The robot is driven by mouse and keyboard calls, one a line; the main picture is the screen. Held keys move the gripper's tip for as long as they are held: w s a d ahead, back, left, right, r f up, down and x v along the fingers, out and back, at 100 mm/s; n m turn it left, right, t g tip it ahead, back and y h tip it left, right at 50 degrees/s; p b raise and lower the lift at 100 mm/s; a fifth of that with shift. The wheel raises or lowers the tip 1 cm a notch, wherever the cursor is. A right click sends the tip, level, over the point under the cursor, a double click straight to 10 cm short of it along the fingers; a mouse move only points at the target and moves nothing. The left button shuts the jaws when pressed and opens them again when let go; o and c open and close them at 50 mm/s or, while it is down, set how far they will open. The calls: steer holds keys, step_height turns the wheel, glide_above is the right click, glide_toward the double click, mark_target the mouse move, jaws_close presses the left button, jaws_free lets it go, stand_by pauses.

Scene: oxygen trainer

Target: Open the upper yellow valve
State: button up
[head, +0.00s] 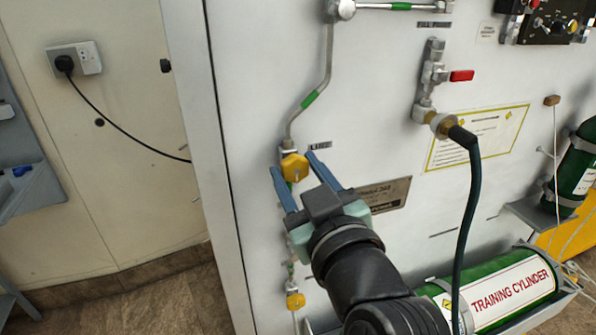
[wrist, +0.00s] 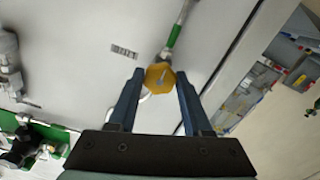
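The upper yellow valve (head: 294,167) is a yellow knob on the pipe on the white panel, below a green-banded pipe section. In the wrist view the yellow knob (wrist: 160,78) lies between the tips of my gripper's fingers. My gripper (head: 296,163) is open, with its two blue fingers pointing at the panel on either side of the knob. In the wrist view gaps show between the knob and both fingers of my gripper (wrist: 157,75). A lower yellow valve (head: 295,300) sits further down the same pipe line.
A red-handled valve (head: 461,76) and a dark hose (head: 467,220) are on the panel to the right. A green training cylinder (head: 500,297) lies at the lower right, near my arm. A metal plate (head: 388,194) is right of my gripper.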

steer(key=o, duration=0.4)
steer(key=p+v, duration=0.6)
steer(key=v, duration=0.7)
steer(key=shift+r, duration=0.1)
stand_by(0.4)
